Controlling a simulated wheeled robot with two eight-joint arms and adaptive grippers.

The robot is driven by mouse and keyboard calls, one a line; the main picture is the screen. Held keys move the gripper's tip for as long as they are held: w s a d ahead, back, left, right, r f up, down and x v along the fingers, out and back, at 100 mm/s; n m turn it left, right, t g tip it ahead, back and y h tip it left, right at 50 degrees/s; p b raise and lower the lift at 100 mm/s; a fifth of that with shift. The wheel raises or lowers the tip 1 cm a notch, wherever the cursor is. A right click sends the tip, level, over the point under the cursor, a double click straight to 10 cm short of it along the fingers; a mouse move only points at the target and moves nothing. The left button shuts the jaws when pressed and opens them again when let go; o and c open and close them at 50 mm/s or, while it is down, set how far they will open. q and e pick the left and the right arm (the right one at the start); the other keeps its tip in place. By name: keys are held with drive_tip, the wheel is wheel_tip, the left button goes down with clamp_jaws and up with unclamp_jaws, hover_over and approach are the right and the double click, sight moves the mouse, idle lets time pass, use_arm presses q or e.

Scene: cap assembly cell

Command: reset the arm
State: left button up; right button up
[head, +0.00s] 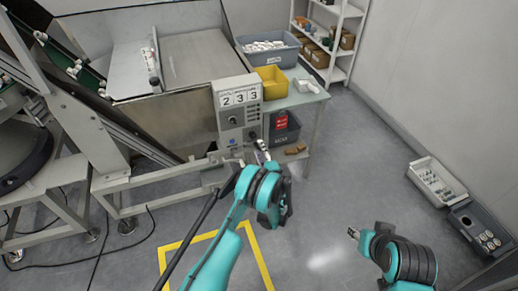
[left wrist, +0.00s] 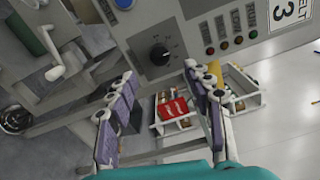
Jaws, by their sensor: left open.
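My left arm reaches in from the bottom of the head view, and its gripper (head: 262,150) is in front of the control panel (head: 238,112) with the 2 3 3 display. In the left wrist view the left gripper (left wrist: 158,85) has its two fingers spread apart with nothing between them. The panel's black knob (left wrist: 160,55) shows just beyond the fingertips, apart from them. My right arm is at the lower right of the head view, and its gripper (head: 353,233) hangs over bare floor. Its fingers are too small to tell open from shut.
A side table holds a grey bin (head: 268,50) of white parts and a yellow bin (head: 271,82). A dark bin (head: 285,135) with a red label is below. A white tray (head: 436,182) and a grey crate (head: 481,229) lie on the floor at right. Middle floor is clear.

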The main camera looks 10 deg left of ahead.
idle(0.3)
use_arm(q)
drive_tip(key=s+a+r+n+g+h, duration=0.1)
drive_tip(key=a+r+n+g, duration=0.1)
drive_tip(key=r, duration=0.5)
drive_tip(key=s+a+r+n+g, duration=0.1)
drive_tip(key=a+r+n, duration=0.1)
drive_tip(key=r, duration=0.5)
drive_tip(key=s+a+r+n+g+h, duration=0.1)
drive_tip(key=s+r+n+g+h, duration=0.2)
drive_tip(key=s+r, duration=0.65)
drive_tip(key=s+d+n+g+h, duration=0.1)
drive_tip(key=s+d+n+h, duration=0.2)
drive_tip(key=s, duration=1.2)
drive_tip(key=s+d+n+h, duration=0.3)
drive_tip(key=s, duration=1.1)
drive_tip(key=shift+s+d+f+g, duration=0.3)
drive_tip(key=shift+s+f+g, duration=0.05)
drive_tip(key=shift+s+g, duration=0.05)
drive_tip(key=shift+w, duration=0.1)
drive_tip(key=shift+c, duration=0.6)
